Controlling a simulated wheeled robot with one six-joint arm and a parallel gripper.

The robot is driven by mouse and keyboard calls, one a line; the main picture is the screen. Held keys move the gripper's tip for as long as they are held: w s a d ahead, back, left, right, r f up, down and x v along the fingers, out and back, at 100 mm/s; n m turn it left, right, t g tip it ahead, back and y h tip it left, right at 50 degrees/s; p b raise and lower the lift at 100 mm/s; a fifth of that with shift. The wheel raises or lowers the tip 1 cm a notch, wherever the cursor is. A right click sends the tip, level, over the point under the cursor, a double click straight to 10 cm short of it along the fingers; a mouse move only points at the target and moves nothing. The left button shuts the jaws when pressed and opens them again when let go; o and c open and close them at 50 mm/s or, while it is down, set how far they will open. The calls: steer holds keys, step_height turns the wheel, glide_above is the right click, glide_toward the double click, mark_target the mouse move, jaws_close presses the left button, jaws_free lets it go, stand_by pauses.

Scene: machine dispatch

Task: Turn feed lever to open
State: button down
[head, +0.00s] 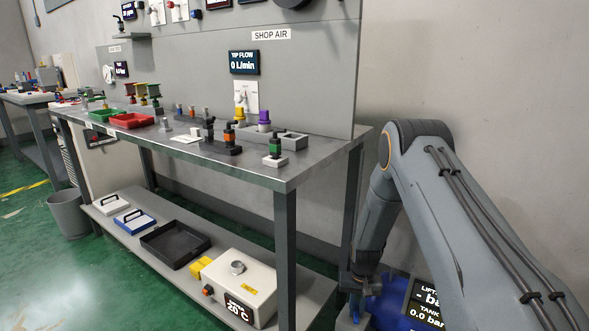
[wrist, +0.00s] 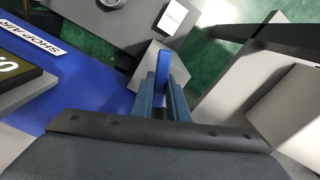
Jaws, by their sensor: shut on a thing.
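The feed lever is most likely the blue bar (wrist: 163,63) beside a grey block (wrist: 145,58) in the wrist view. My gripper (wrist: 164,88) is shut on this blue bar, with a finger on each side and its far end showing beyond the fingertips. In the head view my gripper (head: 358,288) is low at the right, past the bench's right end. A bit of the blue lever (head: 355,306) shows under it, above a pale block (head: 346,322). The lever's pivot and any open or closed marking are hidden.
A blue tank (head: 385,308) with a display (head: 424,304) reading tank 0.0 bar stands right beside my gripper. The grey workbench (head: 300,165) with its fittings lies to the left, and a wall is behind. A beige box (head: 240,280) sits on the lower shelf.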

steer(key=shift+n, duration=0.4)
steer(key=n, duration=0.3)
steer(key=shift+d, duration=0.4)
steer(key=shift+d+n, duration=0.15)
steer(key=shift+n, duration=0.65)
steer(key=shift+w+d+n, duration=0.1)
steer(key=shift+d+n, duration=0.1)
steer(key=shift+n, duration=0.6)
steer(key=n, duration=0.3)
steer(key=shift+w+d, duration=0.2)
steer(key=shift+d, duration=0.05)
steer(key=shift+n, duration=0.3)
